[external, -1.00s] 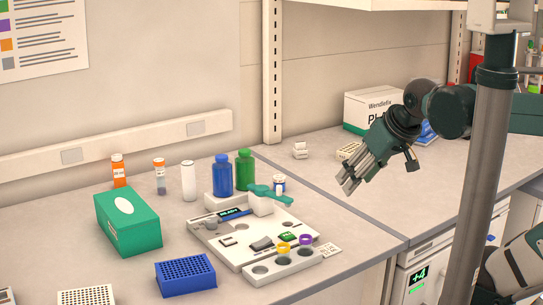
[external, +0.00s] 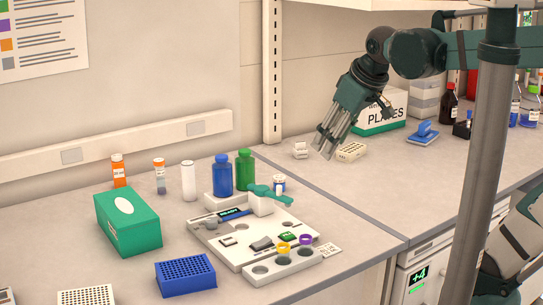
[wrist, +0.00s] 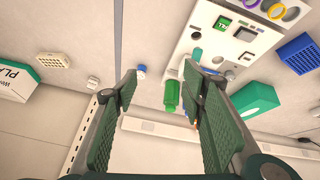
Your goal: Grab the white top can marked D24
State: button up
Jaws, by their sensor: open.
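A small can with a white top and a blue-and-white side (external: 279,184) stands on the bench behind the white board, next to the green arm of the board's device. Its marking is too small to read. My gripper (external: 325,146) is open and empty, raised above the bench to the right of and behind the can, fingers slanting down. Its two open fingers also show in the wrist view (wrist: 160,74).
A blue bottle (external: 222,175) and a green bottle (external: 245,170) stand left of the can. The white board (external: 215,240) lies in front of it. A white rack (external: 351,152) and a plates box (external: 380,112) are at the back right. The bench right of the can is clear.

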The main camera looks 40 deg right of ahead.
jog(key=w+a+r+n+g+p, duration=0.1)
jog(key=w+a+r+n+p, duration=0.1)
jog(key=w, duration=0.4)
jog(key=w+a+r+n+g+p, duration=0.1)
jog(key=w+a+r+n+p, duration=0.15)
jog(key=w, duration=0.35)
jog(key=n+g+p, duration=0.4)
jog(key=n+p, duration=0.6)
jog(key=p, duration=0.1)
send_over(188, 163)
jog(key=f, duration=1)
jog(key=shift+d, duration=0.2)
jog(key=shift+w+a+f+n, duration=0.1)
jog(key=shift+a+f+n, duration=0.15)
jog(key=shift+f, duration=0.05)
notch_tip(188, 163, down, 9)
jog(key=shift+r, duration=0.1)
jog(key=shift+f, duration=1.3)
jog(key=shift+f, duration=0.15)
